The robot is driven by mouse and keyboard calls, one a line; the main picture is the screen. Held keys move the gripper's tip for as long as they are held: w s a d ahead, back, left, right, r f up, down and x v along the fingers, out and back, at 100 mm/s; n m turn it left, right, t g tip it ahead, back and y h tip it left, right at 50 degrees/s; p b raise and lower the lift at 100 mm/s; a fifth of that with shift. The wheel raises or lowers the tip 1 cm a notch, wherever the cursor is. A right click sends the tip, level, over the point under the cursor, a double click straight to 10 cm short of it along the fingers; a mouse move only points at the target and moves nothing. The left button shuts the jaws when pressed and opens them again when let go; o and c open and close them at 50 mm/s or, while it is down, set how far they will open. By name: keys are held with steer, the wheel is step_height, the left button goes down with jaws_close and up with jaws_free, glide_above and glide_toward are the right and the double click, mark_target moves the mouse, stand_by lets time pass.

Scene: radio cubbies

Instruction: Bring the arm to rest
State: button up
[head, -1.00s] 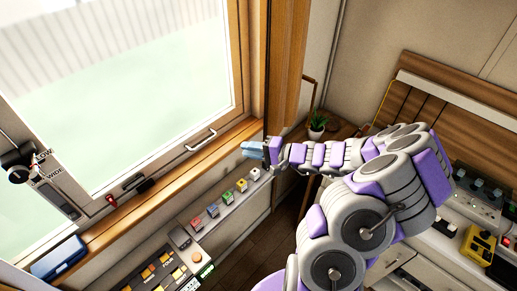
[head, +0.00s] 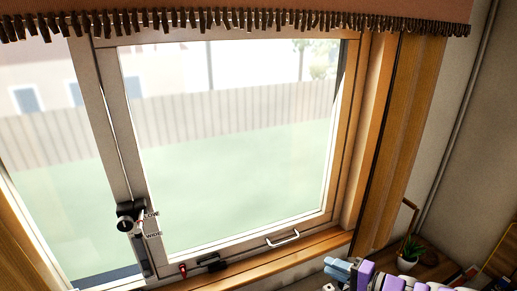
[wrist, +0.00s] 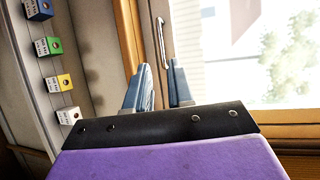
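My gripper (head: 341,270) shows at the bottom right of the head view, beside the window sill; most of the arm behind it is cut off by the lower edge. In the wrist view, the two blue fingertips of my gripper (wrist: 158,88) stand apart with a gap between them. Nothing shows between them. Behind the fingers are the wooden window frame and a pale handle. The purple and black body of my wrist covers the lower middle of that view.
A window (head: 230,150) fills most of the head view, with a handle (head: 283,238) on its lower frame. A potted plant (head: 409,255) stands at the right, close to my arm.

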steer(key=s+a+r+n+g, duration=0.3)
steer(key=s+a+g, duration=0.15)
steer(key=a, duration=0.25)
steer(key=s+a+r+n+g, duration=0.2)
steer(key=s+a+n+g, duration=0.1)
steer(key=s+a, duration=0.3)
steer(key=s+a+r+n+g, duration=0.3)
steer(key=s+a+g, duration=0.1)
steer(key=a, duration=0.4)
steer(key=s+d+h, duration=0.4)
steer(key=s+h, duration=0.1)
steer(key=s, duration=0.3)
steer(key=s+d+r+n+g+h, duration=0.1)
steer(key=s+d+h, duration=0.3)
steer(key=s, duration=0.5)
steer(key=shift+s+r+h, duration=0.15)
steer(key=shift+s+h, duration=0.05)
steer(key=shift+h, duration=0.8)
steer(key=shift+o, duration=0.3)
